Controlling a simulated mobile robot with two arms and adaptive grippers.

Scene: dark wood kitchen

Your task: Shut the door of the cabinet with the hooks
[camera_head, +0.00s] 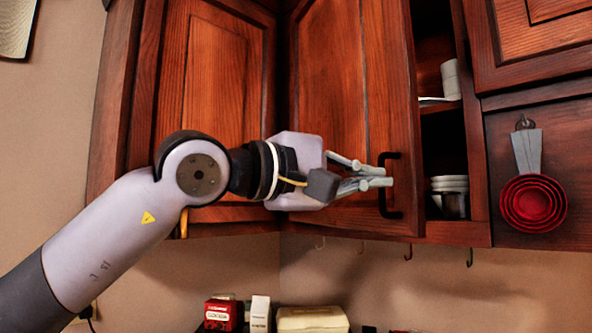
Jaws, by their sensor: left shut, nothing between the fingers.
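The wooden cabinet door (345,75) stands partly open, its free edge at the right with a black bar handle (397,185). The cabinet opening (432,150) behind it shows a shelf with white cups and stacked dishes. Several small hooks (408,252) hang under this cabinet. My left gripper (380,177) is shut and empty, in front of the door face just left of the handle. Whether its fingertips touch the door or handle I cannot tell. My right gripper is not in view.
Red measuring cups (532,203) hang on the panel to the right. A closed-looking cabinet door (216,90) is at the left behind my arm. Below, a red box (221,314), a white carton (260,313) and a cream container (312,320) stand along the bottom.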

